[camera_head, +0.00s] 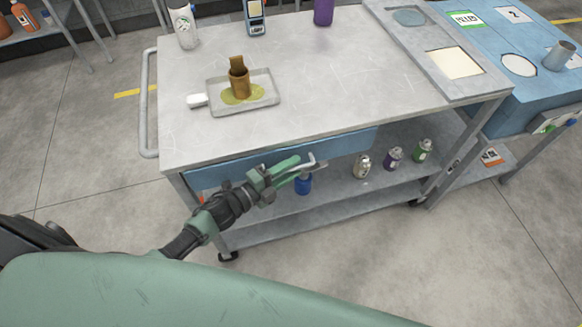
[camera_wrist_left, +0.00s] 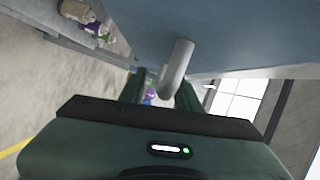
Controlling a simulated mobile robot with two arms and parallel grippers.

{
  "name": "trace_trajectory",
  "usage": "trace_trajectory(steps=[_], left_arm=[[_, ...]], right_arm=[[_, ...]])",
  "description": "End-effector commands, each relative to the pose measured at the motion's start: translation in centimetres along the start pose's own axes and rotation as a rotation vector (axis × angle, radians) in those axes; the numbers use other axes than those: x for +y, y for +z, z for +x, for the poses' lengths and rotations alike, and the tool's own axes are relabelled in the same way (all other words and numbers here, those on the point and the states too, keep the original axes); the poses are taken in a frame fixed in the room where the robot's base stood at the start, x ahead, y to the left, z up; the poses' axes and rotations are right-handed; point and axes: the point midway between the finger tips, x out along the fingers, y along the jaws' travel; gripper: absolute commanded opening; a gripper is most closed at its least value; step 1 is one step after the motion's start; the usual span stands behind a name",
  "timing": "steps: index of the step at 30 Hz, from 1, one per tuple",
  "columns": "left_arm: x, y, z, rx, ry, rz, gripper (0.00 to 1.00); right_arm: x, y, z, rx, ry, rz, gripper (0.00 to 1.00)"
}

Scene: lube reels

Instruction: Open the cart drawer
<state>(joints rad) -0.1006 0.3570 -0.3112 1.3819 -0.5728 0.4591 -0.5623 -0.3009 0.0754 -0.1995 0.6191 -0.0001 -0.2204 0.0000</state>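The cart drawer has a blue front (camera_head: 343,146) under the metal cart's top and looks shut. Its grey bar handle (camera_head: 311,161) sticks out from the front; in the left wrist view the handle (camera_wrist_left: 178,66) is large, under the blue drawer front (camera_wrist_left: 235,35). My left gripper (camera_head: 297,173) is at the handle, and its green fingers also show in the left wrist view (camera_wrist_left: 161,88). The fingers are apart, with the handle between them, nearer the right finger; a gap shows on the left side. Contact is hard to tell. My right gripper is not in view.
The cart top (camera_head: 340,75) holds a tray (camera_head: 262,103) with a brown cup, a white bottle (camera_head: 184,25) and a handheld device (camera_head: 255,18). Several cans, including a blue one (camera_head: 303,185), stand on the lower shelf (camera_head: 335,200). A blue table (camera_head: 520,80) adjoins at right.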

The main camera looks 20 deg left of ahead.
Motion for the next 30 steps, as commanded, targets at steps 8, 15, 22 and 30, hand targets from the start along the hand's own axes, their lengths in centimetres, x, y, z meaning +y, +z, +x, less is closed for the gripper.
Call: trace_trajectory(steps=[8, 15, 22, 30], left_arm=[[0.02, 0.01, -0.03, 0.000, 0.000, 0.000, 0.00], [0.03, 0.00, -0.03, -0.001, 0.001, 0.000, 0.00], [0.04, 0.00, -0.03, -0.001, 0.001, -0.001, 0.00], [0.05, 0.00, -0.03, -0.001, 0.001, -0.001, 0.00]], right_arm=[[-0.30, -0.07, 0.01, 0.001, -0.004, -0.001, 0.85], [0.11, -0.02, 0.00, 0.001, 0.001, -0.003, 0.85], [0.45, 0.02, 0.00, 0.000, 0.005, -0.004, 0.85], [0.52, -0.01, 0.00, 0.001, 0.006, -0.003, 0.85]])
